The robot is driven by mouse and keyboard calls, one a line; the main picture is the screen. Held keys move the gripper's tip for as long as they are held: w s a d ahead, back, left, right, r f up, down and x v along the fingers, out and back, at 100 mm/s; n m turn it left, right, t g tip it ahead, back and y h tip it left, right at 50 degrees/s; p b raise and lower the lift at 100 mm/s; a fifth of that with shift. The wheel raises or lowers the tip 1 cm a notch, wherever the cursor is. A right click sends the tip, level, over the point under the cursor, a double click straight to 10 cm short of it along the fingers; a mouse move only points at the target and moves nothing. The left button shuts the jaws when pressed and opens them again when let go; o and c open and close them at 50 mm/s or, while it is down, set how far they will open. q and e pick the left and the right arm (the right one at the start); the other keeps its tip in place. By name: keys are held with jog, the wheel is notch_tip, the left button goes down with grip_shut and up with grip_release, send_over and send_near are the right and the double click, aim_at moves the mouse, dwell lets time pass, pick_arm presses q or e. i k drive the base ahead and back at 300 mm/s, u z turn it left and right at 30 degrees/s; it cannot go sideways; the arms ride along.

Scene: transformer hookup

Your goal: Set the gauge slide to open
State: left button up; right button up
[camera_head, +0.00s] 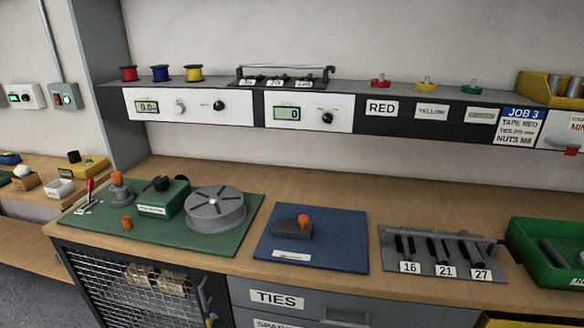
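No label that I can read names a gauge slide. A dark grey block with an orange knob (303,221) on top sits on the blue mat (340,252), with a white label in front too small to read. It may be the gauge slide, but I cannot tell, nor whether it is open. On the green mat (235,239) are a red-handled lever (89,187), a grey post with an orange top (119,187), a green box with a black knob (162,195) and a round grey slotted drum (215,210). Neither of my grippers is in view.
A rack of black tools marked 16, 21 and 27 (443,252) stands right of the blue mat. A green bin (550,265) is at the far right. A shelf with meter panels (310,112) runs above. The wooden bench behind the mats is clear.

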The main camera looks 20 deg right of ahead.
aim_at(301, 228)
jog(key=k, duration=1.15)
jog(key=z, duration=0.75)
jog(key=i, duration=1.5)
jog(key=u, duration=0.8)
